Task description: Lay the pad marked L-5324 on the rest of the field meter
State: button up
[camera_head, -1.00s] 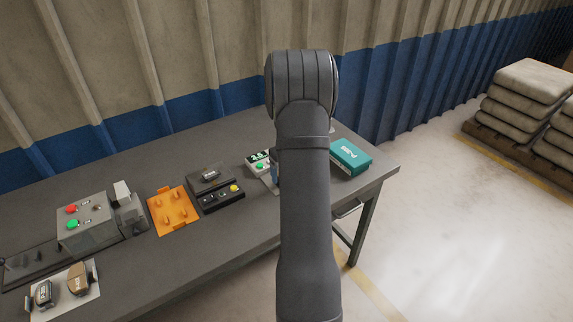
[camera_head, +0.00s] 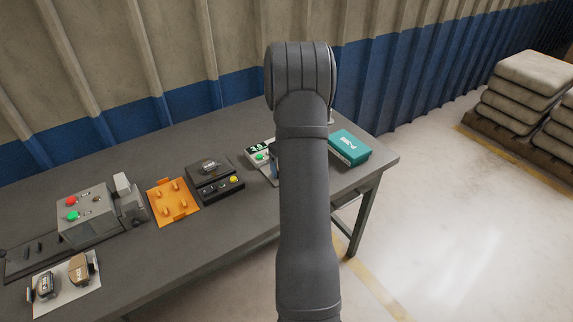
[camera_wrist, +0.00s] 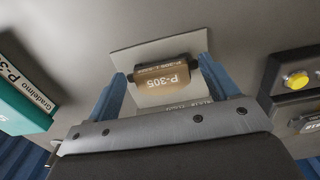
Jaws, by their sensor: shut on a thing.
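My gripper (camera_wrist: 161,72) shows in the wrist view, its two blue fingers on either side of a brown pad (camera_wrist: 163,78) marked P-305. It is shut on this pad. Smaller print runs along the pad's edge, too small to read surely. A light grey plate (camera_wrist: 126,57) lies under the pad; I cannot tell whether they touch. In the head view my arm hides the pad and most of the gripper. A dark device with a pad (camera_head: 209,166) on it stands behind a black box (camera_head: 222,188) with a yellow button. I cannot tell which device is the field meter.
Left of the black box are an orange pegged plate (camera_head: 160,208), a grey control box (camera_head: 88,217) and a white card (camera_head: 68,297) with a dark and a brown pad.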

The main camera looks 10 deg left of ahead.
jog(key=shift+f, duration=0.1)
jog(key=o, duration=1.1)
jog(key=shift+c, duration=0.2)
notch_tip(320, 180, up, 17)
notch_tip(320, 180, down, 17)
jog(key=shift+f, duration=0.1)
dwell(0.4)
jog(key=shift+r, duration=0.25)
